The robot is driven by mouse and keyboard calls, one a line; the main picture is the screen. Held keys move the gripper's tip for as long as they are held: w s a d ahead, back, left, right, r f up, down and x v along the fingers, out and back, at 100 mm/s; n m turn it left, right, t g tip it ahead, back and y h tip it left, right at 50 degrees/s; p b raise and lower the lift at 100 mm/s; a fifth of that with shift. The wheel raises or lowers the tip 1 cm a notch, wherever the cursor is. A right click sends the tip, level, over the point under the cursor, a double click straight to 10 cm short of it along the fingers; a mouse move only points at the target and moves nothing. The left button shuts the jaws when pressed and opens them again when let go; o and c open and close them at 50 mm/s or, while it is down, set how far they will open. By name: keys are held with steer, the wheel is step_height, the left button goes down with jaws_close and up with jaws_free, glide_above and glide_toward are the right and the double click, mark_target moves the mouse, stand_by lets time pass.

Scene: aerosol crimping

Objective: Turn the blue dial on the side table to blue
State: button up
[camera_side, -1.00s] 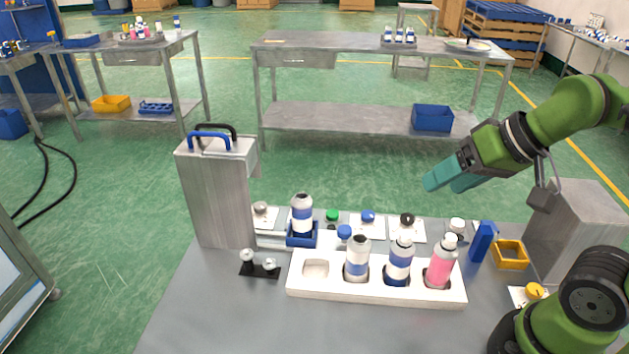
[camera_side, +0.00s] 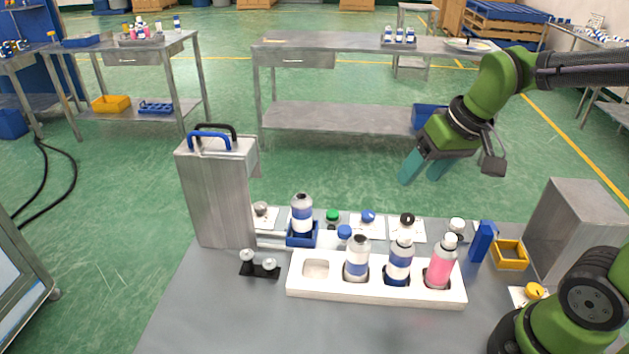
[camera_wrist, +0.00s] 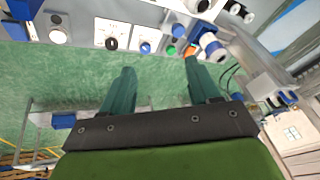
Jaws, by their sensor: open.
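The blue dial (camera_side: 368,216) sits on a white plate along the far edge of the grey work table (camera_side: 220,310). It lies between a green dial (camera_side: 332,215) and a black dial (camera_side: 407,219). In the wrist view the blue dial (camera_wrist: 145,47) shows ahead of my fingers, between them. Its setting is too small to read. My gripper (camera_side: 422,178) is open and empty. It hangs in the air above and beyond the table's far edge, to the right of the blue dial, fingers pointing down. Both fingers show in the wrist view (camera_wrist: 160,72).
A white tray (camera_side: 310,290) holds several bottles in front of the dials. A bottle (camera_side: 302,212) stands in a blue holder at left. A tall metal box (camera_side: 215,195) stands further left. A blue block (camera_side: 482,242) and yellow frame (camera_side: 510,254) are at right.

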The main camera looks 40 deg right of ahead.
mark_target(368, 214)
steer(key=w+d+f+n+g+h, duration=0.1)
steer(key=w+d+f+n+g, duration=0.1)
steer(key=w+n, duration=0.5)
steer(key=w+d+f+n+g, duration=0.2)
steer(key=w+n+g, duration=0.1)
steer(key=w+n, duration=0.4)
steer(key=shift+m, duration=0.4)
steer(key=f, duration=1.6)
steer(key=shift+w+d+f, duration=0.1)
steer(key=shift+w+f, duration=0.25)
steer(key=shift+c, duration=0.2)
steer(key=c, duration=1)
